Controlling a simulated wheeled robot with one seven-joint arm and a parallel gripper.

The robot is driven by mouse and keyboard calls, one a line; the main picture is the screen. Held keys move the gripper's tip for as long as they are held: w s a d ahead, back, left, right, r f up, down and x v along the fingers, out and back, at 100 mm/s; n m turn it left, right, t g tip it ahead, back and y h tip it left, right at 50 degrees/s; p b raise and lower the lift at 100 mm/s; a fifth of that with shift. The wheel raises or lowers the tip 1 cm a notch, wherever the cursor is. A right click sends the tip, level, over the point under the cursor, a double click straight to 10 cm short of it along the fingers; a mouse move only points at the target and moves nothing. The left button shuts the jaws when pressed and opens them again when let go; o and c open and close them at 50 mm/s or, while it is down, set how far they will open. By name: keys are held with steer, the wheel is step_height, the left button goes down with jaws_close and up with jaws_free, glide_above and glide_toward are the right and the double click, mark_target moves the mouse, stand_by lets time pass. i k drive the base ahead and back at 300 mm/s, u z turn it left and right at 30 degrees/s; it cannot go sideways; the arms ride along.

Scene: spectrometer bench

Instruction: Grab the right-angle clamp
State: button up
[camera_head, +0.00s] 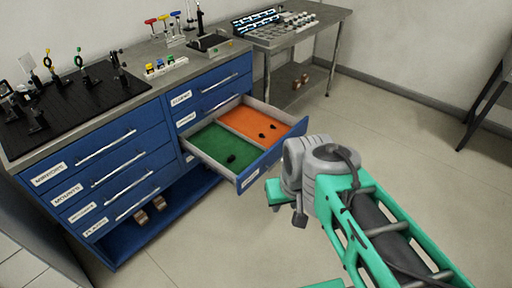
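An open blue drawer (262,171) holds small black parts. One dark part (231,158) lies on the green liner in the near left compartment. Two more dark parts, one nearer (262,136) and one farther (273,127), lie on the orange liner. They are too small to tell which, if any, is the right-angle clamp. My arm reaches in from the lower right and its grey joint is just right of the drawer front. My gripper's fingers cannot be made out clearly; the end of the arm is largely hidden behind its own links. I see nothing held.
The blue cabinet (120,165) has several closed labelled drawers and an open lower shelf. A black optical breadboard (75,100) with mounts covers its top left. A grey side table (300,35) stands behind. The floor (400,120) right of the drawer is clear.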

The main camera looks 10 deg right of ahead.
mark_target(231, 158)
steer(key=i, duration=0.95)
steer(key=u, duration=4.55)
steer(key=k, duration=2.1)
steer(key=z, duration=1.25)
